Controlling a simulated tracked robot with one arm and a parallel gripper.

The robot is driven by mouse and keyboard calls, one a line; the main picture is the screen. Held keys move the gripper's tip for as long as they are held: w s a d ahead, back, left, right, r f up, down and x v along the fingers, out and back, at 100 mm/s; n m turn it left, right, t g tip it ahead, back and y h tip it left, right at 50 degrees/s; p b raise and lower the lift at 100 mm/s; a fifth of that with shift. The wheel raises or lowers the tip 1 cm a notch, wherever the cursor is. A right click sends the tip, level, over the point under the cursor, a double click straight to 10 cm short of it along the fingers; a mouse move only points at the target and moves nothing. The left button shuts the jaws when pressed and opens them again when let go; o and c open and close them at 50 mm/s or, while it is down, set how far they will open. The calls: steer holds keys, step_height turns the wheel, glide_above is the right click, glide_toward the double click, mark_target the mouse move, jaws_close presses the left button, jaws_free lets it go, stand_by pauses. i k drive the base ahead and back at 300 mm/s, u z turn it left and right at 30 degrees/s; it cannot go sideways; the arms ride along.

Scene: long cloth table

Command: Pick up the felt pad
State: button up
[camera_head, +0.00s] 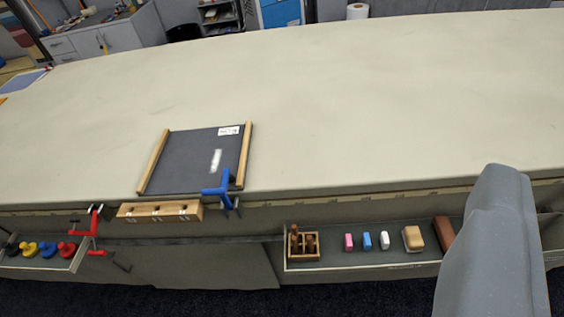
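No thing is clearly marked as the felt pad. In the tray along the table's front edge, a tan block with a darker side (413,238) and a reddish-brown block (444,233) lie at the right end; either could be the felt pad, I cannot tell which. A smooth grey part of mine (492,245) rises at the lower right, overlapping the view near the brown block. Whether it is a gripper finger is unclear; no pair of fingertips shows.
A dark board with wooden side rails (190,165) lies on the table (350,100), a blue clamp (222,188) at its front corner. A small wooden rack (301,244) stands in the tray's left end. A red clamp (93,230) hangs left. Most of the tabletop is clear.

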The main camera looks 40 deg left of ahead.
mark_target(414, 241)
steer(key=u, duration=0.2)
steer(key=i, duration=1)
steer(key=z, duration=0.35)
